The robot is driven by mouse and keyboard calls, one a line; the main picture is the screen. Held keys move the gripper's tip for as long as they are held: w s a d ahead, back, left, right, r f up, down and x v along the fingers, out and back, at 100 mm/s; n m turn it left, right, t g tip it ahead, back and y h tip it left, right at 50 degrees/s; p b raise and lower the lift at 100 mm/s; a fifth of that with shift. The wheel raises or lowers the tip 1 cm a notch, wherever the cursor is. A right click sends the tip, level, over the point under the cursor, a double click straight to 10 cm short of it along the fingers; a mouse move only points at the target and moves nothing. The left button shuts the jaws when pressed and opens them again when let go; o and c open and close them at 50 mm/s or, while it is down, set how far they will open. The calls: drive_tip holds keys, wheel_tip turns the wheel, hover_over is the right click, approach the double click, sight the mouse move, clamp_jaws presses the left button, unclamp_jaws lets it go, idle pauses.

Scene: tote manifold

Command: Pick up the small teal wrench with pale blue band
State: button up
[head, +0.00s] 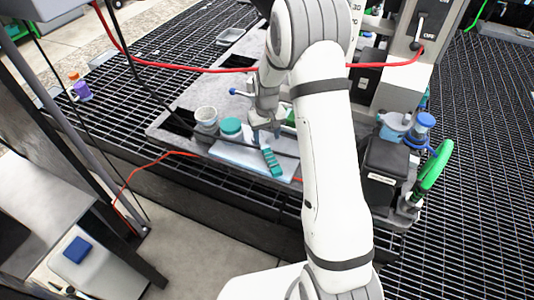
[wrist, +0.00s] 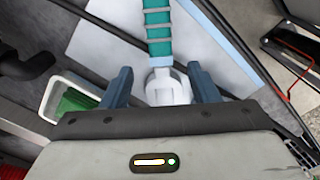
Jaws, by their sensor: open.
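The small teal wrench (head: 271,163) lies on a pale sheet at the front edge of the grey work surface. In the wrist view its ribbed teal handle (wrist: 158,35) runs up out of the picture, with a pale blue band below it and a light grey head. My gripper (wrist: 162,82) is open, with one finger on each side of the wrench's head and a visible gap to each. In the head view my gripper (head: 265,130) is just behind the wrench, and my arm hides part of the area to the right.
A teal-lidded jar (head: 230,127) and a grey cup (head: 206,116) stand left of my gripper. A white-rimmed bin with green inside (wrist: 77,100) is left of the fingers. A red hose (head: 190,69) and dark cables cross the area.

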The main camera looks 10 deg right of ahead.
sight(267, 150)
drive_tip(key=f, duration=0.7)
drive_tip(key=shift+s, duration=0.25)
drive_tip(key=shift+r, duration=0.1)
drive_tip(key=shift+c, duration=0.4)
clamp_jaws()
wheel_tip(267, 150, up, 9)
drive_tip(key=shift+s+r, duration=0.1)
drive_tip(key=shift+s, duration=0.05)
drive_tip(key=s, duration=0.2)
drive_tip(key=s+d+p, duration=0.1)
drive_tip(key=s, duration=0.1)
drive_tip(key=s+f, duration=0.1)
drive_tip(key=s, duration=0.2)
drive_tip(key=shift+d+p, duration=0.15)
drive_tip(key=shift+p, duration=0.2)
drive_tip(key=shift+s+f, duration=0.15)
drive_tip(key=shift+f, duration=0.05)
drive_tip(key=shift+f+b, duration=2.25)
drive_tip(key=shift+f, duration=1.05)
